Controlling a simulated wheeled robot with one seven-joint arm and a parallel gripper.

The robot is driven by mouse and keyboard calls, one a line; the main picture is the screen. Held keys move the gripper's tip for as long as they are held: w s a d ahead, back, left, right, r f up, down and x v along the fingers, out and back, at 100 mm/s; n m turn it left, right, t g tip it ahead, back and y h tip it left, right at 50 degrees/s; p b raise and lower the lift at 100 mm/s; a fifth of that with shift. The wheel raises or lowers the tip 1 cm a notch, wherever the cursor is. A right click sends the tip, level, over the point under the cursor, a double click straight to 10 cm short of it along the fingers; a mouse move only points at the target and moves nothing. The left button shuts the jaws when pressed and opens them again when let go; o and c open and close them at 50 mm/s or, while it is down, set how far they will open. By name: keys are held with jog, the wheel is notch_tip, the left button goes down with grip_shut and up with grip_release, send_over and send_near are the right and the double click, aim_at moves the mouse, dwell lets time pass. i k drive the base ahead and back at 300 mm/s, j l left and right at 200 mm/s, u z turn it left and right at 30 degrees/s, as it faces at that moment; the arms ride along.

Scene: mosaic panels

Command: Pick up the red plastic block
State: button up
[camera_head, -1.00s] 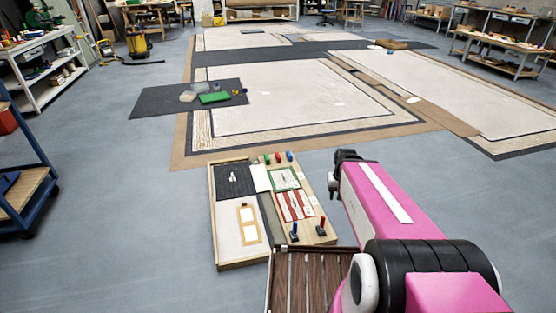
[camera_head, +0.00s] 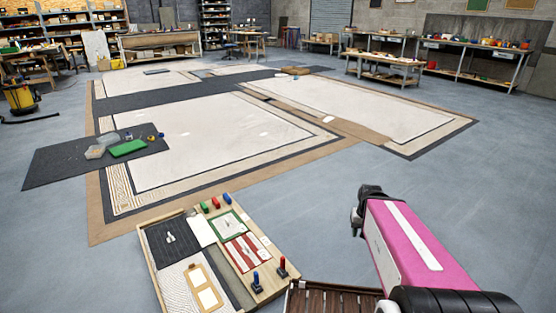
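Two small red pieces stand on the wooden tray (camera_head: 160,279) at the bottom of the head view. One red piece (camera_head: 216,203) is between a green piece (camera_head: 204,207) and a blue piece (camera_head: 227,198) at the tray's far edge. The other red piece (camera_head: 283,262) stands upright on a dark base at the near right, beside a blue piece (camera_head: 257,277). I cannot tell which is the red plastic block. My gripper (camera_head: 356,220) is at the dark end of my pink arm, right of the tray and apart from it. Its fingers are too small to read.
A dark mat (camera_head: 68,165) at the left holds a green block (camera_head: 128,148) and clear pieces. Large pale mosaic panels (camera_head: 210,140) cover the floor ahead. A workbench (camera_head: 470,62) stands at the back right. Grey floor (camera_head: 440,190) is clear at the right.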

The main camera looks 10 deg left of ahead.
aim_at(217, 203)
jog(key=i+l+z, duration=0.1)
jog(key=l, duration=0.35)
jog(key=i+l+z, duration=0.1)
jog(key=i+l, duration=0.15)
jog(key=l, duration=0.2)
jog(key=i+l+z, duration=0.1)
jog(key=l, duration=0.3)
jog(key=i+l+z, duration=0.1)
jog(key=i+l, duration=0.2)
jog(key=i+u, duration=0.3)
jog(key=i, duration=0.15)
jog(key=i+l+u, duration=0.2)
jog(key=i+u, duration=0.15)
jog(key=i+l+u, duration=0.3)
jog(key=i, duration=0.2)
jog(key=i+u, duration=0.3)
jog(key=i, duration=0.3)
jog(key=i+u, duration=0.35)
jog(key=i, duration=0.25)
jog(key=i+l+u, duration=0.3)
jog(key=i, duration=0.3)
jog(key=i+l+u, duration=0.25)
jog(key=i+u, duration=0.2)
jog(key=i+l+u, duration=0.9)
jog(key=l, duration=0.2)
